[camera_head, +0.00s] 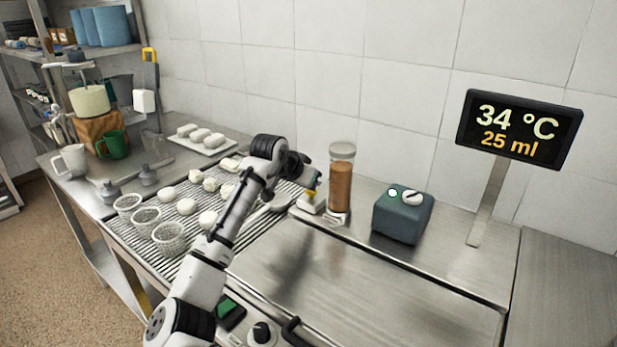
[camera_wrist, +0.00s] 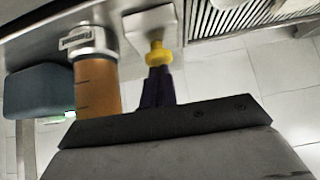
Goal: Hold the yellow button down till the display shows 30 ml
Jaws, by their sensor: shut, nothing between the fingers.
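The display (camera_head: 519,130) on a stand at the right reads 34 °C and 25 ml. The yellow button (camera_wrist: 157,55) sits on a white base (camera_wrist: 151,26), which also shows in the head view (camera_head: 311,207). My gripper (camera_wrist: 158,74) is shut and empty, its dark fingertips at the button's top and seemingly touching it. How far the button is pressed I cannot tell. In the head view my gripper (camera_head: 313,183) is over the white base and largely hides the button. A clear cylinder of brown liquid (camera_head: 340,187) stands just right of it, also in the wrist view (camera_wrist: 97,86).
A blue-green box (camera_head: 400,222) with a white knob stands right of the cylinder. White rounds and perforated baskets (camera_head: 168,238) sit on the slatted rack at the left. The steel counter in front is clear. A tiled wall is behind.

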